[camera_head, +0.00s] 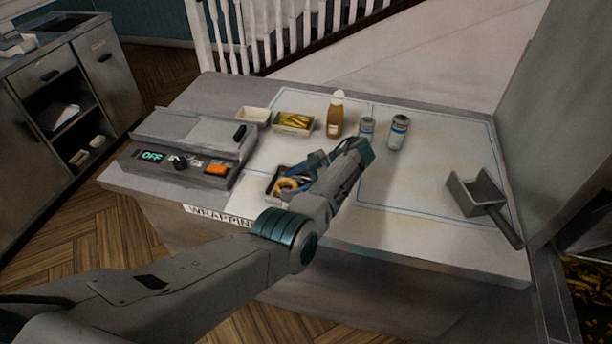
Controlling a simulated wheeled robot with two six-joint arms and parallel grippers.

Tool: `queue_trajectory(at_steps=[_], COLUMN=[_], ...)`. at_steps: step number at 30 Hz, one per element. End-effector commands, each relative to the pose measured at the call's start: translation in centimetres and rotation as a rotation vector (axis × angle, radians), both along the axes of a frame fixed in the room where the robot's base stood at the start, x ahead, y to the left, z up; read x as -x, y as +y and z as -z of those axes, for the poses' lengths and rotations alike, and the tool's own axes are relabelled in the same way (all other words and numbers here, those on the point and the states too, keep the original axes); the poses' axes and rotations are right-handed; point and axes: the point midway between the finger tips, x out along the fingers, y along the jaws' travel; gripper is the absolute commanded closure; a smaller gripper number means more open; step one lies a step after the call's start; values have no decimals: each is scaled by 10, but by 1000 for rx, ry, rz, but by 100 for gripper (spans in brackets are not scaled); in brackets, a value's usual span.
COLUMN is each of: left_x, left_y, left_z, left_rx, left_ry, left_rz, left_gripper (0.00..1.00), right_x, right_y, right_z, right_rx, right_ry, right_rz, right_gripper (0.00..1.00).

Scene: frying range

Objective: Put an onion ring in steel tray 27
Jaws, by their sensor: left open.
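A golden onion ring (288,185) lies in a small dark metal tray (271,194) near the front edge of the counter. The tray is partly hidden by my left gripper (301,176), and I cannot read a number on it. My left gripper is open, just above and to the right of the ring. I cannot tell whether its fingers touch the ring. My right gripper is not in view.
Behind stand a tray of yellow fries (295,122), an empty pale tray (254,115), a sauce bottle (335,117) and two shakers (398,132). A sealing machine (190,150) is on the left, a scoop (484,196) on the right. The counter's right middle is clear.

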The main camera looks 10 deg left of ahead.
Motion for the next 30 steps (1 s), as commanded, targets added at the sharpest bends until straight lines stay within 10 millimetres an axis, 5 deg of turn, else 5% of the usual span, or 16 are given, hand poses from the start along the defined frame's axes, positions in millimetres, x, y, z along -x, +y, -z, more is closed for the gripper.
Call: queue_trajectory(at_steps=[6,16,30], left_x=[-10,-18,-19], left_y=[-25,-50,-53], left_z=[-15,-27,-32], left_rx=[1,1,0], left_ry=[-1,0,0], left_rz=[4,2,1], left_gripper=[36,36,36], right_x=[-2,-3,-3], right_y=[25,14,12], right_z=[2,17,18], right_rx=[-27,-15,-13], right_ry=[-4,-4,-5], right_rz=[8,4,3], right_gripper=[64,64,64])
